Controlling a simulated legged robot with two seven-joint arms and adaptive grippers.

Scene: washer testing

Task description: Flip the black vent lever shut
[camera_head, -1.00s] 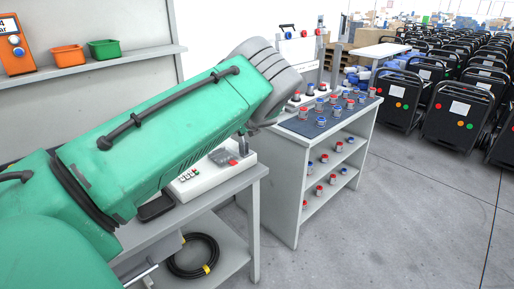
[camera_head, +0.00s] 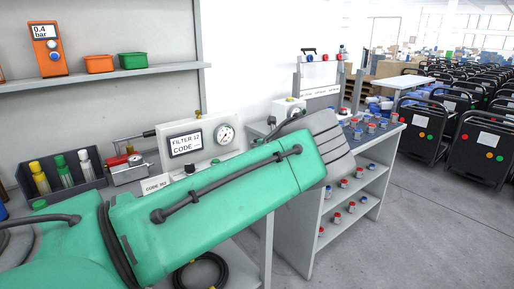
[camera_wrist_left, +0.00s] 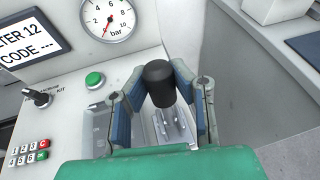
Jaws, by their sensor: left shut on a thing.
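In the left wrist view, a black rounded lever handle (camera_wrist_left: 160,84) stands between the blue-padded fingers of my left gripper (camera_wrist_left: 158,72). The gripper is shut on this handle. The handle rises from a slotted grey plate (camera_wrist_left: 170,128) on the white test panel, right of a green button. In the head view my green left arm (camera_head: 220,205) crosses the bench and hides the gripper fingers and the lever. I cannot read a vent label in either view. My right gripper is not in view.
The test panel carries a display (camera_head: 185,145), a pressure gauge (camera_head: 224,134), a green button (camera_wrist_left: 94,80), a small black knob (camera_wrist_left: 38,97) and a keypad (camera_wrist_left: 28,152). A bottle rack (camera_head: 66,189) stands left.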

